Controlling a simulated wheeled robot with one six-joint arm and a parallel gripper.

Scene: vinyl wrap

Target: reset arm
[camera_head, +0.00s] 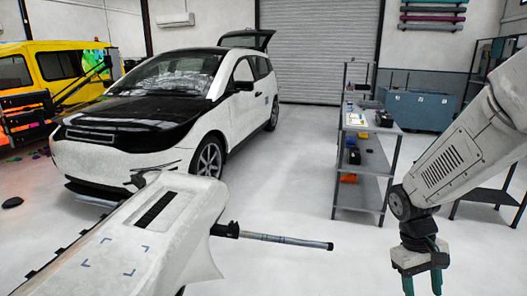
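My arm comes in from the right edge, and my gripper (422,284) hangs from it at the lower right, pointing down. Its two dark green fingers are apart, with nothing seen between them. The fingertips are at the bottom of the picture, over the pale floor. My gripper is well clear of the white and black car (165,110) at the left.
A grey shelf cart (363,165) with small items stands left of my arm. A blue-grey bin (418,110) stands behind it. A yellow vehicle (65,65) is at the far left. Pale floor (285,185) is open between car and cart.

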